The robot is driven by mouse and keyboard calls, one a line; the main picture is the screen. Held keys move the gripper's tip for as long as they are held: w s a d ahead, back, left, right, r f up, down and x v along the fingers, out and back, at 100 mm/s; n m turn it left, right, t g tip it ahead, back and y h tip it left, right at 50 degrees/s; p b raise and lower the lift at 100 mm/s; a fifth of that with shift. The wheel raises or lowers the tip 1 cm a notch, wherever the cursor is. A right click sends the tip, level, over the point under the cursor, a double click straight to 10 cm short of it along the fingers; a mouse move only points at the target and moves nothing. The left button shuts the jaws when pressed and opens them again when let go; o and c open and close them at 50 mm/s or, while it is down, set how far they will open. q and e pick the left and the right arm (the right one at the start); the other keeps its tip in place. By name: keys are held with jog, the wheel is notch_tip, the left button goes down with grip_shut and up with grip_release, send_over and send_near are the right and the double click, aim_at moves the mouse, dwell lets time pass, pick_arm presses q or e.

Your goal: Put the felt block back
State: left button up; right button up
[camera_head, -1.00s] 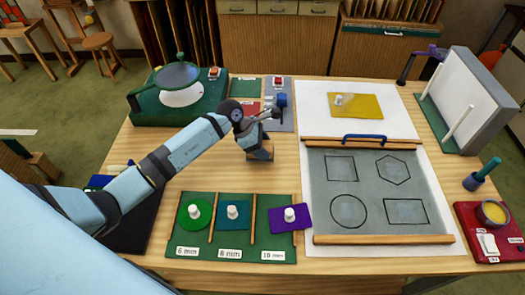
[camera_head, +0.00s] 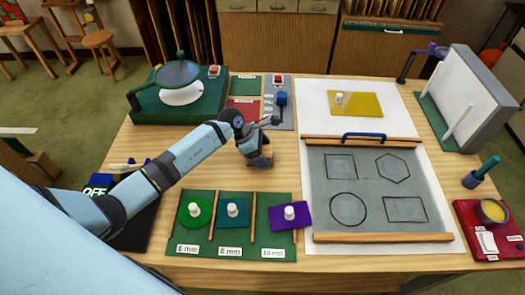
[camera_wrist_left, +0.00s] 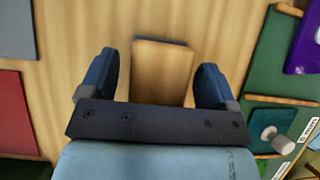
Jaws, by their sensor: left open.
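The felt block (camera_wrist_left: 162,72), a wooden block with a dark strip along its far edge, stands on the wooden table between the spread fingers of my left gripper (camera_wrist_left: 155,78) in the left wrist view. The gripper is open, and I cannot tell whether either finger touches the block. In the head view my left gripper (camera_head: 256,156) is low at the table's middle and hides most of the block. A red pad (camera_head: 243,110) and a green pad (camera_head: 245,87) lie flat behind it. My right gripper is not in view.
A green sorting tray (camera_head: 180,238) with coloured pieces stands in front of the gripper. The grey board (camera_head: 370,178) with drawn shapes and wooden rails lies to the right. A green machine (camera_head: 150,112) stands back left. Bare table surrounds the gripper.

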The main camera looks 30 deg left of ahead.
pick_arm(q)
jog(key=shift+r, duration=0.3)
jog(key=b+v, duration=0.3)
jog(key=v, duration=0.8)
jog(key=shift+a+r, duration=0.3)
jog(key=shift+s, duration=0.15)
